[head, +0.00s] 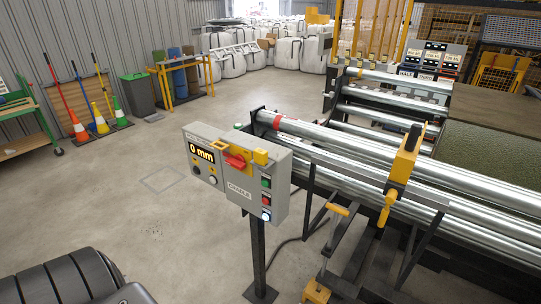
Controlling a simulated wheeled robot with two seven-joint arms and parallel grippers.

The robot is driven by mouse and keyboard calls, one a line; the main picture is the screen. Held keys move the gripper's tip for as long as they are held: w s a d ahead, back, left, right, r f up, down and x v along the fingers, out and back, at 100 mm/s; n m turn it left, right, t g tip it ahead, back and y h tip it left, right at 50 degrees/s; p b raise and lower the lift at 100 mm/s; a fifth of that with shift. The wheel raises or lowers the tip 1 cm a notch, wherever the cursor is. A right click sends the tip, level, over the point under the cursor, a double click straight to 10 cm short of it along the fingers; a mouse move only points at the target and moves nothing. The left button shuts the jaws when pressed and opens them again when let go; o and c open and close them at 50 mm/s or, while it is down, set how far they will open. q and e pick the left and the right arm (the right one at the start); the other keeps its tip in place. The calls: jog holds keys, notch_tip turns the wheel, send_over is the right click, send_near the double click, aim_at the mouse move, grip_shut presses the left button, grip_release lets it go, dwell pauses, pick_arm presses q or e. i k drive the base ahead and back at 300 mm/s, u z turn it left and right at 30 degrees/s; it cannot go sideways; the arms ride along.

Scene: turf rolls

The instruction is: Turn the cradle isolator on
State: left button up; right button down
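A grey control box (240,188) labelled CRADLE stands on a dark post (259,250) in the middle of the view. The cradle isolator (236,161) has a red handle on a yellow backing, on the upper part of the box's front. The handle lies roughly sideways, slightly tilted. I cannot read any on or off marking. A display (202,153) left of it reads 0 mm. Green, red and white-blue buttons (266,199) run down the right side of the box. Neither of my grippers is in view.
Long steel rollers (350,150) and a frame with a yellow clamp (403,165) stand right of the box. Open concrete floor (130,210) lies to the left. Cones (79,130), brooms, a bin (138,95) and white bulk bags (300,45) stand further back.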

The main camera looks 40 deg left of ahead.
aim_at(238, 161)
jog(key=z, duration=1)
jog(key=k, duration=0.4)
jog(key=u, duration=1)
